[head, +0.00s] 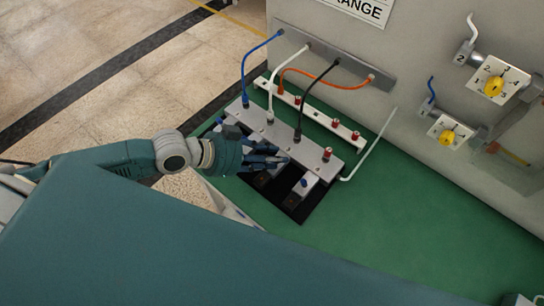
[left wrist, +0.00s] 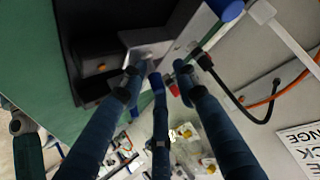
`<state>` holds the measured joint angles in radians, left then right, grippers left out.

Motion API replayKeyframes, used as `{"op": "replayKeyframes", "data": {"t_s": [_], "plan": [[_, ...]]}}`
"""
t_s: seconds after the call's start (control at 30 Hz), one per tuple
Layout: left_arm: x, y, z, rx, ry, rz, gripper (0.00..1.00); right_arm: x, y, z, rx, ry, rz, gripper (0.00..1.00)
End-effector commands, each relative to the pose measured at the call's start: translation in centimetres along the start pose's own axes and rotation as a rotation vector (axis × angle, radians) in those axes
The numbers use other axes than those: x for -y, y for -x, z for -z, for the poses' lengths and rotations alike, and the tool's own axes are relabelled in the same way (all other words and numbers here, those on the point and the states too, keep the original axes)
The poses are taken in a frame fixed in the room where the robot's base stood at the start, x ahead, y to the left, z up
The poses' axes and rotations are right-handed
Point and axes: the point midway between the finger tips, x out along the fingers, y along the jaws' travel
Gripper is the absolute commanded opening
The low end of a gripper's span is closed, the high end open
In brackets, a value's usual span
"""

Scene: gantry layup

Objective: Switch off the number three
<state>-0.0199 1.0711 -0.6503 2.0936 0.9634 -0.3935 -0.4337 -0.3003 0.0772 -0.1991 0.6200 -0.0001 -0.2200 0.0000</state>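The fingertips are close to a grey block (left wrist: 145,42); contact cannot be told. Below the bar, a grey lever block with a blue knob (head: 304,182) sits over a black opening. The fingers partly hide its neighbours. No number three shows on these levers. A yellow rotary knob (head: 493,87) has a dial numbered one to four. My right gripper is not in view.
A white rail (head: 318,115) with red terminals lies behind. A smaller yellow knob (head: 447,136) is at right. The green surface (head: 410,220) is clear at right.

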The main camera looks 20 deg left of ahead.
Motion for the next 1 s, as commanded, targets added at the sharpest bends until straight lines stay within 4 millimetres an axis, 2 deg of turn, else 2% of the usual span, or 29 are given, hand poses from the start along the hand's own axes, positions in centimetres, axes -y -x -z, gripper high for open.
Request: {"op": "replayKeyframes", "data": {"t_s": [0.27, 0.7, 1.0], "plan": [[-0.1, 0.6, -0.4, 0.007, 0.001, -0.003, 0.31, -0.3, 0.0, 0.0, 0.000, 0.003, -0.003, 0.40], [-0.1, 6.5, -0.4, 0.009, 0.000, -0.001, 0.31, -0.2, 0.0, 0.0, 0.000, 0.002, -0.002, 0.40], [-0.1, 8.0, -0.1, 0.002, 0.000, -0.001, 0.31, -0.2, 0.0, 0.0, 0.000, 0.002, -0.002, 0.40]]}}
